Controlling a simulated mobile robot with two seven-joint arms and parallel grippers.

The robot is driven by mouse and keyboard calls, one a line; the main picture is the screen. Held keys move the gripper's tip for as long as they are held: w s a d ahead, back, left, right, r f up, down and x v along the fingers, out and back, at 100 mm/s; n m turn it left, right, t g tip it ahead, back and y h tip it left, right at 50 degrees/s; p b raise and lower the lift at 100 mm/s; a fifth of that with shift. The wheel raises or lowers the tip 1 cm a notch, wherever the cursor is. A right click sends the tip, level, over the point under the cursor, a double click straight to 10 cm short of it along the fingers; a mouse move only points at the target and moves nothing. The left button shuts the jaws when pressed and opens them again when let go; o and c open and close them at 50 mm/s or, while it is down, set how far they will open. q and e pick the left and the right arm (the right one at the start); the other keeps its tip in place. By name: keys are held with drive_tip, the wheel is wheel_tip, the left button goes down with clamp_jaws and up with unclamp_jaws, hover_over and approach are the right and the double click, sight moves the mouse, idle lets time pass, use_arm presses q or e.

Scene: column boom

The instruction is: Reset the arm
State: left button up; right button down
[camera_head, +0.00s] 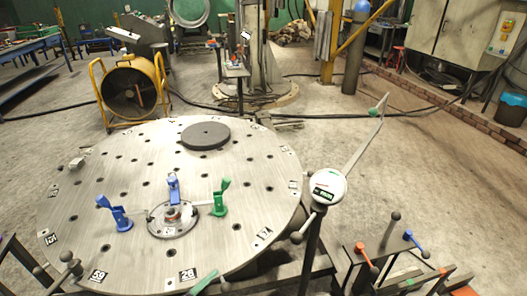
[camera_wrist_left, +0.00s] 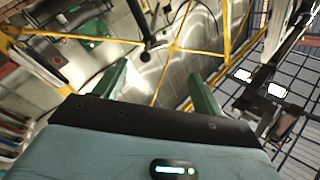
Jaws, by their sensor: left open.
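A jointed arm-like device with a round white head (camera_head: 328,187) and a small lit display stands at the right edge of the round steel table (camera_head: 110,165). I cannot tell if this is the arm meant. My left gripper (camera_wrist_left: 157,70) shows in the left wrist view with two green fingers spread apart. Nothing is between them. It cannot be surely made out in the head view. My right gripper is not in view.
Blue clamps (camera_head: 119,217) and a green clamp (camera_head: 219,197) stand around a round fixture (camera_head: 172,218) on the table. A dark disc (camera_head: 205,136) lies farther back. A rack with ball-topped handles (camera_head: 396,216) stands at lower right. A yellow-framed fan (camera_head: 130,88) stands behind.

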use_arm(q)
drive_tip(key=s+a+f+n+g+y, duration=0.2)
drive_tip(key=s+a+f+n+y, duration=0.1)
drive_tip(key=s, duration=0.4)
drive_tip(key=s+a+f+n+g+y+p, duration=0.1)
drive_tip(key=s+a+f+n+y, duration=0.3)
drive_tip(key=s+f, duration=0.3)
drive_tip(key=s+a+f+n+g+y, duration=0.2)
drive_tip(key=s+a+f+n+y, duration=0.2)
drive_tip(key=s, duration=0.4)
drive_tip(key=shift+s+f+n+g+p, duration=0.25)
drive_tip(key=shift+f+n+g+p, duration=0.1)
drive_tip(key=shift+f+n, duration=0.65)
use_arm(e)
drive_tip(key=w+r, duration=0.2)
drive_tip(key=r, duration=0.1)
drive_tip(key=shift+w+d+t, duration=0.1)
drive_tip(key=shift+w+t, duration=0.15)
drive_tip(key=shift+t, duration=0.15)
use_arm(q)
drive_tip(key=shift+r, duration=0.2)
